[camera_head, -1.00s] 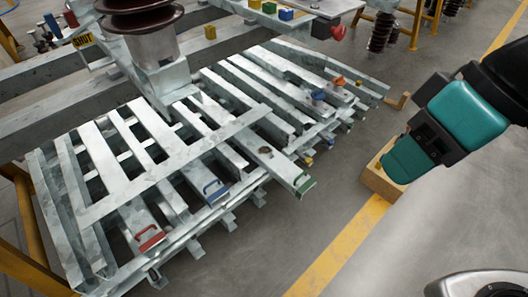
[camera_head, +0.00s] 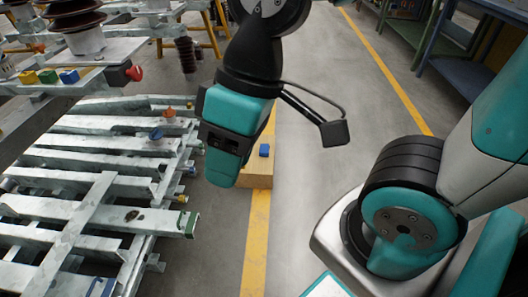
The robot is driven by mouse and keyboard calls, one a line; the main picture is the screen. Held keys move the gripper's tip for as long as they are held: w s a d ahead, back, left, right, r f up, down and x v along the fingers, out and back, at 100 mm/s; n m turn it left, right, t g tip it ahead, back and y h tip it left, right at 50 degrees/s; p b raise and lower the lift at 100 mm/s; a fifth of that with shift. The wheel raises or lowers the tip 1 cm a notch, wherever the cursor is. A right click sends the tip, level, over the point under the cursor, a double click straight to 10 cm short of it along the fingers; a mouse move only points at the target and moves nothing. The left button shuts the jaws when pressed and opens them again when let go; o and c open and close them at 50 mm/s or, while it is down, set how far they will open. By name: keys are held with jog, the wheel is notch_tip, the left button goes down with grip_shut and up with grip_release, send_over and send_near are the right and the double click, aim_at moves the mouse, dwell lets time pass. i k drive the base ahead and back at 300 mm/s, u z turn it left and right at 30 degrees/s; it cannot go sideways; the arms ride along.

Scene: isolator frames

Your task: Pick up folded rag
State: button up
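I cannot make out a folded rag for sure. A small blue object (camera_head: 264,150) sits on a wooden block (camera_head: 258,172) on the floor, just right of my gripper; it is too small to tell whether it is cloth. My gripper (camera_head: 222,168) is teal and black and points down in the middle of the view, between the steel frames and the wooden block. It hides part of the block. Its fingertips do not show clearly, and I see nothing held in it.
Stacked galvanized steel frames (camera_head: 75,208) fill the left. A yellow line (camera_head: 257,225) runs along the floor. Blue workbenches (camera_head: 455,65) stand at the back right. The grey aisle is clear.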

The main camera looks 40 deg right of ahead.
aim_at(264, 148)
jog(key=z, duration=0.25)
jog(key=i, duration=0.45)
jog(key=z, duration=0.6)
jog(key=i, duration=1.45)
jog(key=u, duration=0.15)
